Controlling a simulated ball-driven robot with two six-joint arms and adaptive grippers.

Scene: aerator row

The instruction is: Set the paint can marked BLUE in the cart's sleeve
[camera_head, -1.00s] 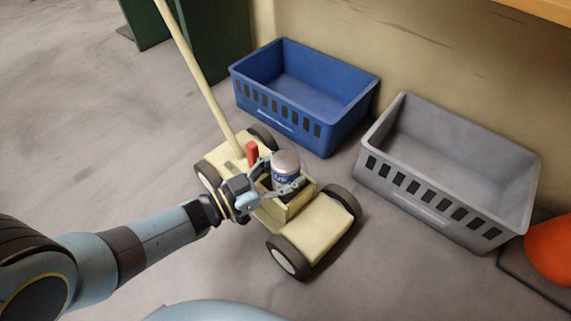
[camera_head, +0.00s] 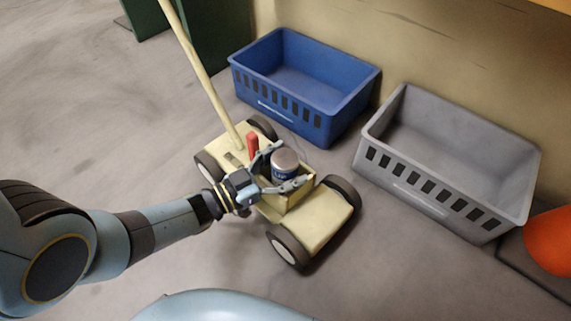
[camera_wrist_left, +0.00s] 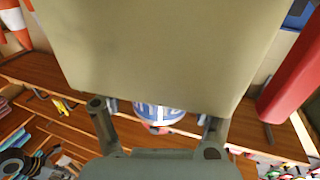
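The paint can (camera_head: 285,166), with a grey lid and a blue label, stands upright in the square cream sleeve (camera_head: 297,197) of the cart (camera_head: 318,224). In the left wrist view the can (camera_wrist_left: 158,113) shows only partly, with pale lettering I cannot fully read; the sleeve wall (camera_wrist_left: 150,50) hides the rest. My left gripper (camera_head: 292,163) is open, its fingers spread on either side of the can with visible gaps. My right gripper is not in view.
A red upright piece (camera_head: 252,144) and a long pale handle (camera_head: 190,55) rise from the cart near my left gripper. A blue crate (camera_head: 325,125) and a grey crate (camera_head: 430,205) stand behind and to the right. Open floor lies to the left.

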